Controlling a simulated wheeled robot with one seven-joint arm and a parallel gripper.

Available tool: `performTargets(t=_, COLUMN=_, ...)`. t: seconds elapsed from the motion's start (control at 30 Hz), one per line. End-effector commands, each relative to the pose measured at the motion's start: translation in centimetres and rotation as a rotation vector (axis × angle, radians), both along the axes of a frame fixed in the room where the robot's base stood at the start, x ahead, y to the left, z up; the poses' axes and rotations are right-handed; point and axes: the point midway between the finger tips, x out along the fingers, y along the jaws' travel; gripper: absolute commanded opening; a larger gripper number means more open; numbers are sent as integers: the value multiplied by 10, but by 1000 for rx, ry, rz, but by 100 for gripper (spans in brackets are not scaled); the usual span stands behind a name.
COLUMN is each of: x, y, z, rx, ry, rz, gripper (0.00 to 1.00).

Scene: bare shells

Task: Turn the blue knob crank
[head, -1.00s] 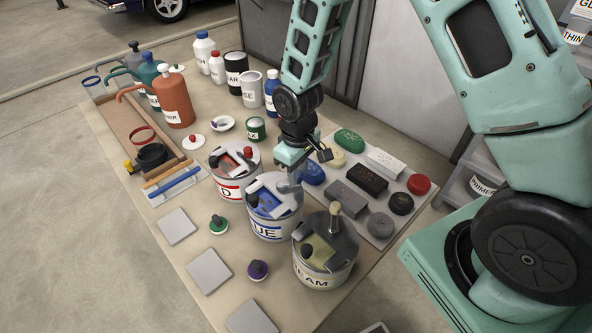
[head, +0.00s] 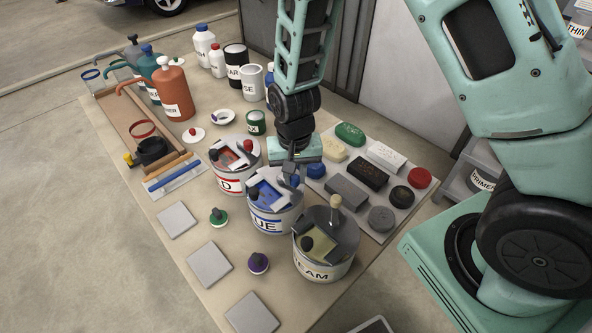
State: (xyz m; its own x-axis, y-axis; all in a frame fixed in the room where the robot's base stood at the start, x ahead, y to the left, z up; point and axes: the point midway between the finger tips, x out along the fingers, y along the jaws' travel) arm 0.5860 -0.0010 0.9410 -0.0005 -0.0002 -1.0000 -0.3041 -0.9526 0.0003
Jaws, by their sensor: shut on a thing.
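The blue can (head: 272,223), with a partly hidden label ending in "UE", stands in the middle of a row of three cans. Its grey lid has an opening with blue paint (head: 266,196) inside and a dark knob (head: 253,191) at the left. My gripper (head: 291,179) points down over the right rear of this lid and is shut on the blue knob crank (head: 294,181). The fingers and wrist hide most of the crank and knob.
The red can (head: 228,182) stands behind left, with a red knob; the cream can (head: 318,266) stands in front right, with an upright cream knob. A grey board (head: 362,222) with several blocks lies right. Grey square plates (head: 209,264) lie left.

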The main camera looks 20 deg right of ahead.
Motion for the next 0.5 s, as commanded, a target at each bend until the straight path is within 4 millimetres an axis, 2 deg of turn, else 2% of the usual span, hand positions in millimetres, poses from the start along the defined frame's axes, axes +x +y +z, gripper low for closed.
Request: performTargets(t=0.5, x=-1, y=2, z=0, rx=1, ry=-1, rz=-59, gripper=0)
